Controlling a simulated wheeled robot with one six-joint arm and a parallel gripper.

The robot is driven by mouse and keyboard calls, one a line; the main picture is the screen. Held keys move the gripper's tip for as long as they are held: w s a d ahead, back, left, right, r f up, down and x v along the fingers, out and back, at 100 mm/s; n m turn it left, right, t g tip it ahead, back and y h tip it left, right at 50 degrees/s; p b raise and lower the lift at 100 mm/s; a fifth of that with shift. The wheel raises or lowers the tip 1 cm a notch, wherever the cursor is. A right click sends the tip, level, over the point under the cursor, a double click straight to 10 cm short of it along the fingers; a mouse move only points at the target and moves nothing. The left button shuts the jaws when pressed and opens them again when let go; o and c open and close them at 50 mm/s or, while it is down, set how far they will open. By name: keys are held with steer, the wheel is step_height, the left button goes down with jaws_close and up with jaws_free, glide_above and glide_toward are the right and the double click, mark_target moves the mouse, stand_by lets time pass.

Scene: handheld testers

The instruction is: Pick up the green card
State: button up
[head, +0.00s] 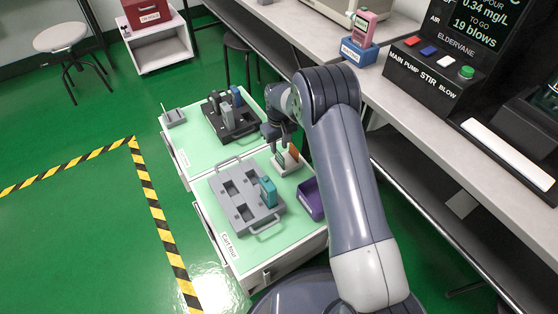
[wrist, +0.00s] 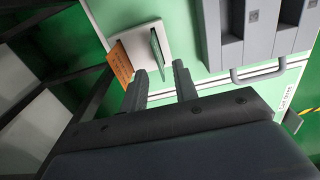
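A thin green card (wrist: 157,52) stands in a small pale holder (wrist: 145,40), beside an orange card (wrist: 122,62) on its left. In the head view the holder (head: 291,168) sits on the cart top, with the orange card (head: 294,152) showing; the green card is too small to make out surely there. My gripper (wrist: 159,70) is open and empty. In the wrist view the near end of the green card appears between the two fingertips, with gaps on both sides. In the head view my gripper (head: 280,145) is just above the holder; contact cannot be told.
A grey tray (head: 228,190) with a teal tester (head: 268,192) is left of the holder. A purple bin (head: 311,198) is close to its lower right. A black tray (head: 228,128) with several testers stands farther back. The bench edge (head: 400,110) runs along the right.

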mark_target(280, 160)
step_height(280, 160, down, 5)
steer(key=shift+d+b, duration=0.1)
steer(key=shift+b, duration=0.9)
steer(key=shift+r, duration=0.1)
steer(key=shift+c, duration=0.6)
jaws_close()
